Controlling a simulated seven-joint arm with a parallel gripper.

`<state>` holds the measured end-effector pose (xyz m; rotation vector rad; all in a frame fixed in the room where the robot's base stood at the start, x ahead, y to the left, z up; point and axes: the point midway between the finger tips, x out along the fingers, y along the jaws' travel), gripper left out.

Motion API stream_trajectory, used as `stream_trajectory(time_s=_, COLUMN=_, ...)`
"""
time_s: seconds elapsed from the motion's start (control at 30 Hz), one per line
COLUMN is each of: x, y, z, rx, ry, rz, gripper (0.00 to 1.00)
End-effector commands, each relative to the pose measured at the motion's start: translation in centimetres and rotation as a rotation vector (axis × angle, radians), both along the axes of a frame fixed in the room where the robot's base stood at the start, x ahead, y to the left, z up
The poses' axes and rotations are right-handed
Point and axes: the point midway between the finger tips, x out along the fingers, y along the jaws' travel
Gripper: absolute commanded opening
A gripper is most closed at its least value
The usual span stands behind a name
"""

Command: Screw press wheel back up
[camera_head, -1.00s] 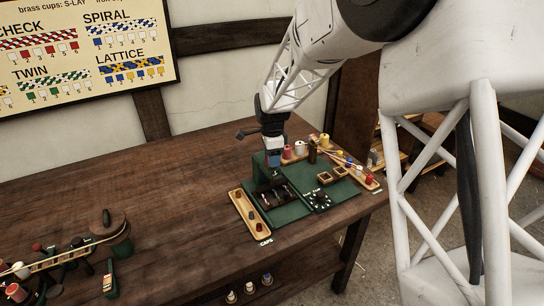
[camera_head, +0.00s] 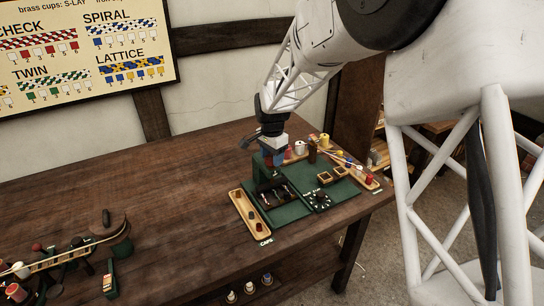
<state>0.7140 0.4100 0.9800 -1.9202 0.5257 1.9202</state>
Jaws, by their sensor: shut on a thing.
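The press (camera_head: 262,190) stands on a green base at the right part of the wooden bench. My gripper (camera_head: 272,158) points down at the top of the press, at the back of the green base. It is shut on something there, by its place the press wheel. The wheel itself is mostly hidden by my gripper, and its height on the screw cannot be told.
A wooden caps tray (camera_head: 249,216) lies left of the base. Several spools (camera_head: 299,147) and a wooden rack (camera_head: 358,175) stand behind and right. A rope-laying rig (camera_head: 70,255) is at the bench's far left. The bench middle (camera_head: 160,200) is clear.

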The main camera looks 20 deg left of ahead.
Motion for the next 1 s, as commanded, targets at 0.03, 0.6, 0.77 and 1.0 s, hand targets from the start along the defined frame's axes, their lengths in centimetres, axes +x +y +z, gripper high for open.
stream_trajectory(time_s=0.03, x=-0.01, y=0.01, z=0.0, rx=0.0, ry=0.0, rz=0.041, gripper=0.28)
stream_trajectory(time_s=0.6, x=-0.01, y=0.0, z=0.07, rx=0.0, ry=0.0, rz=0.584, gripper=0.28)
stream_trajectory(time_s=0.77, x=-0.03, y=-0.02, z=0.04, rx=0.0, ry=0.0, rz=0.735, gripper=0.28)
stream_trajectory(time_s=1.0, x=0.01, y=0.0, z=0.07, rx=0.0, ry=0.0, rz=0.964, gripper=0.28)
